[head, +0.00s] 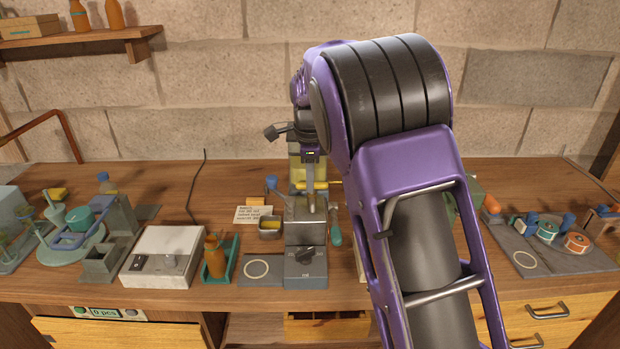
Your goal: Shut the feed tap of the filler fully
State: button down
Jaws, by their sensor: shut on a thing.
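The filler (305,222) is a grey metal unit standing mid-bench, with a dark knob on its lower front block and a blue-ended lever at its left. Above it is a vessel (296,173) with yellow contents, partly hidden by my arm. A yellow handle (331,184), apparently the feed tap's, sticks out to the right below the vessel. My gripper (311,182) reaches down from above at this handle, with its fingers shut on it. The fingertips are small in the picture, and the tap's exact angle is hard to tell.
A small metal tray (271,229) and a paper note (252,214) lie left of the filler. A teal-handled tool (335,230) stands close on its right. A white scale (163,256) and an orange bottle (215,257) stand further left. My arm hides the bench right of centre.

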jog(key=c, duration=0.8)
grip_release()
jog(key=shift+o, duration=0.2)
jog(key=shift+r, duration=0.1)
jog(key=s+r, duration=0.1)
jog(key=r, duration=0.7)
jog(key=s+r, duration=0.2)
jog(key=r, duration=0.7)
jog(key=shift+s, duration=0.25)
